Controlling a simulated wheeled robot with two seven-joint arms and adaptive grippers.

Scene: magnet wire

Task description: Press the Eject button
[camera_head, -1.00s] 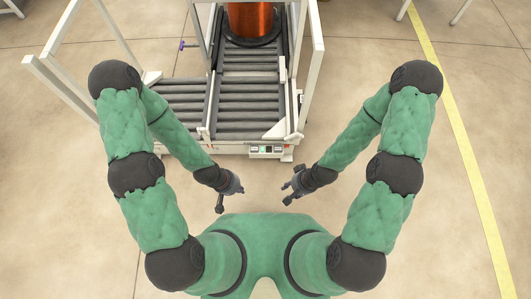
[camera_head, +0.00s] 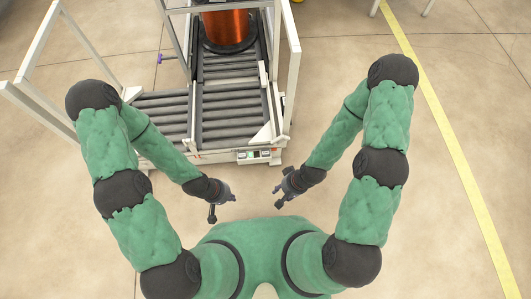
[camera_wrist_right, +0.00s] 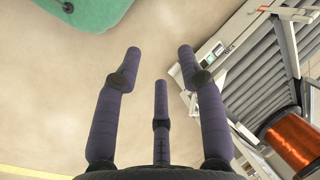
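A small control panel (camera_head: 259,155) with a green-lit button and other small buttons sits on the front edge of the roller conveyor (camera_head: 209,157). The lettering is too small to read, so I cannot tell which button is Eject. The panel also shows in the right wrist view (camera_wrist_right: 214,51), to the right of the fingers. My left gripper (camera_head: 222,205) is open and empty, in front of the conveyor and left of the panel. My right gripper (camera_head: 283,199) is open and empty, nearer my body than the panel. In its wrist view, the gripper (camera_wrist_right: 160,62) has its fingers spread apart, touching nothing.
A copper wire spool (camera_head: 228,28) stands on the conveyor rollers at the back. White frame posts (camera_head: 292,60) rise beside the conveyor. A yellow floor line (camera_head: 450,140) runs along the right. The floor between conveyor and my body is clear.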

